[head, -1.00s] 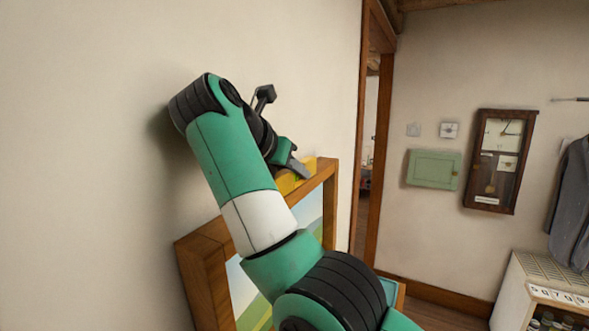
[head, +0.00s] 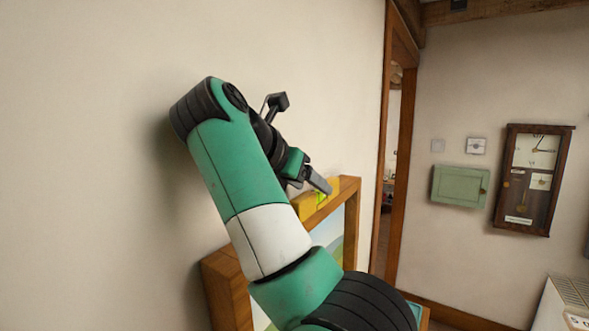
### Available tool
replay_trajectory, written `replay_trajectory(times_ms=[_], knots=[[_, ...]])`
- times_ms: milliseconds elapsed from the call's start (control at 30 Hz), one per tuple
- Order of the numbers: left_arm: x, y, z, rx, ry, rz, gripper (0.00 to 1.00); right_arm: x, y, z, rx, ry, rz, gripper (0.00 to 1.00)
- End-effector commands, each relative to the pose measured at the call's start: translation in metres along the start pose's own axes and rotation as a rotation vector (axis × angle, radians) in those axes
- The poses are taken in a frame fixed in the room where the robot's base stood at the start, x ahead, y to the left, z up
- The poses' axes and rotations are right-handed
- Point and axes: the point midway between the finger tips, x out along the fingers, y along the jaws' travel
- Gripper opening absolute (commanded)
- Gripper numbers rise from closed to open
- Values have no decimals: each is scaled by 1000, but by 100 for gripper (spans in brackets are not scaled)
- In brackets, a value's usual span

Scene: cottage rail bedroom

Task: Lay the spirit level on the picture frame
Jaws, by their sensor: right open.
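The picture frame (head: 349,196) has a wide wooden border around a painted landscape and is at the wall, lower middle of the head view. The yellow spirit level (head: 310,203) lies along the frame's top edge, partly hidden behind my gripper and arm. My right gripper (head: 318,185) is just above the level, with its jaws open; one finger shows clearly against the yellow body. Whether a finger touches the level cannot be told. My right arm covers much of the frame's left and lower parts. My left gripper is out of view.
Plain wall lies to the left of the frame. A wooden door frame (head: 392,170) stands right of it. A green wall cabinet (head: 459,185) and a pendulum clock (head: 532,180) hang on the far wall. A pale cabinet (head: 562,305) stands at lower right.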

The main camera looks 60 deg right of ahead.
Motion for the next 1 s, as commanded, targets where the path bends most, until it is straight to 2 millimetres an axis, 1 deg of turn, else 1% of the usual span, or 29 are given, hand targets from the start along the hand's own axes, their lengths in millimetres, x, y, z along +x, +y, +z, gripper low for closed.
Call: replay_trajectory(times_ms=[33, 67, 233, 300, 400, 567, 1000], knots=[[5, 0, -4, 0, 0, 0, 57, -17, 0, 4, -4, -1, 4, 62], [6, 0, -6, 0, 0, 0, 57, -26, 0, 4, -4, -1, 5, 62], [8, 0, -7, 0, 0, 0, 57, -50, -1, 2, -3, -1, 2, 62], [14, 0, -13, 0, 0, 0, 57, -62, 0, 5, -3, -1, 1, 62], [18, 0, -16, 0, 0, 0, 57, -72, 0, 3, -2, 0, 1, 62], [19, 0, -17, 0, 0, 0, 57, -77, 0, 1, 0, 0, 1, 62], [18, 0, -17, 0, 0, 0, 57, -76, 0, 0, 0, 0, 0, 62]])
